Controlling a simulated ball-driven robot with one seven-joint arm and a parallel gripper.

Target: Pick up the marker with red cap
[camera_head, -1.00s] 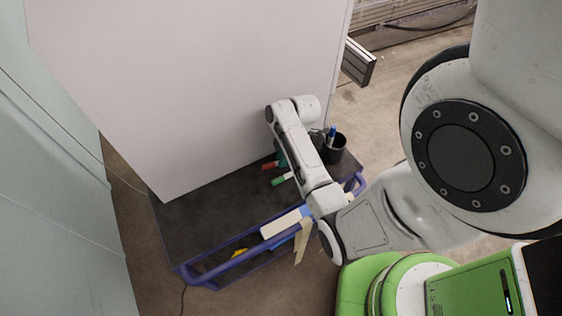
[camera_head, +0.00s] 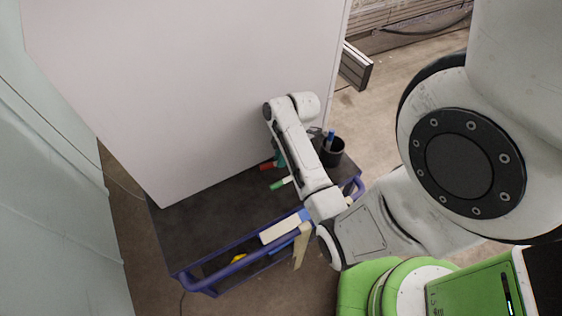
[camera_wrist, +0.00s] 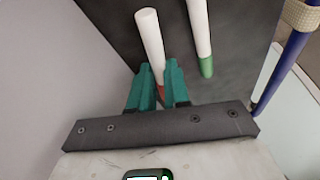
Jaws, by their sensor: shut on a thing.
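The marker with the red cap is white with a red end. In the wrist view the marker (camera_wrist: 150,38) stands between the two teal fingers of my gripper (camera_wrist: 160,85), with its red cap low between them. My gripper is shut on it. In the head view the red cap (camera_head: 267,166) shows just left of my gripper (camera_head: 280,160), near the white panel; the rest of the marker is hidden there by my arm. Whether the marker touches the cart top is not clear.
A marker with a green cap (camera_head: 279,184) lies close by on the dark cart top (camera_head: 205,212). A black cup (camera_head: 333,152) holding a blue item stands to the right. The tall white panel (camera_head: 190,90) borders the cart. A blue rail (camera_head: 235,268) edges its front.

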